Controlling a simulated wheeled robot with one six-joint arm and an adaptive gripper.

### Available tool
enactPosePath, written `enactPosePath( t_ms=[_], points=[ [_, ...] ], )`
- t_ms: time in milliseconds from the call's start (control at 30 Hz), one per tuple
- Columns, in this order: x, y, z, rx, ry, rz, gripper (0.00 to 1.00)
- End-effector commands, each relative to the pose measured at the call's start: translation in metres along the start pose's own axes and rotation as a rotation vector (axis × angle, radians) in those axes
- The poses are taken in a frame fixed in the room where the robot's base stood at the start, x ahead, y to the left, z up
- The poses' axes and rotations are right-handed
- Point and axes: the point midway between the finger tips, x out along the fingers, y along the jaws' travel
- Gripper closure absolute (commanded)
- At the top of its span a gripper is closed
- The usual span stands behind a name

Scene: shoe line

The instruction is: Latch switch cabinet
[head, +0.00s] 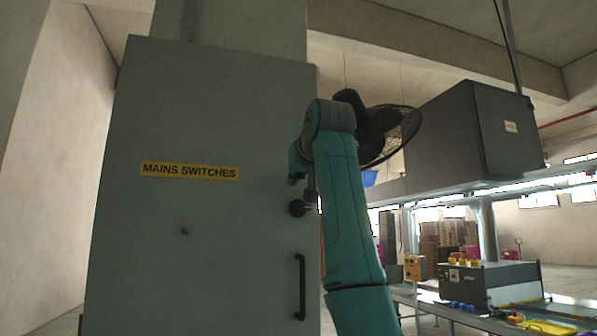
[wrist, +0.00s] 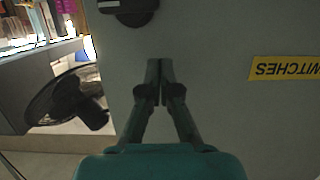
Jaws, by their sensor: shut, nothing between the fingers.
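The grey switch cabinet (head: 150,230) stands upright with its door facing me and looks shut. It carries a yellow "MAINS SWITCHES" label (head: 190,171), which shows upside down in the wrist view (wrist: 285,68). A round black latch knob (head: 297,208) sits near the door's right edge, above a black vertical bar handle (head: 300,287). In the wrist view the knob (wrist: 128,10) is at the top, cut by the frame, with a pale mark on it. My gripper (wrist: 160,65) is shut and empty in front of the door, apart from the knob in the picture. In the head view my arm hides most of it.
A black caged fan (head: 385,130) is right of the cabinet, behind my arm; it also shows in the wrist view (wrist: 70,100). A large dark box (head: 475,135) stands above a workbench holding a dark machine (head: 488,283). A pale wall is left of the cabinet.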

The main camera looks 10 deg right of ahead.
Motion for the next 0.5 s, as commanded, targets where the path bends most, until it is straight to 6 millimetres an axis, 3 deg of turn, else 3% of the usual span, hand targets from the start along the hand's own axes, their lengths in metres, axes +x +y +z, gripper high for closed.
enactPosePath(
  t_ms=[500],
  points=[
    [0.013, 0.000, 0.037, 0.000, 0.000, 0.000, 1.00]
  ],
)
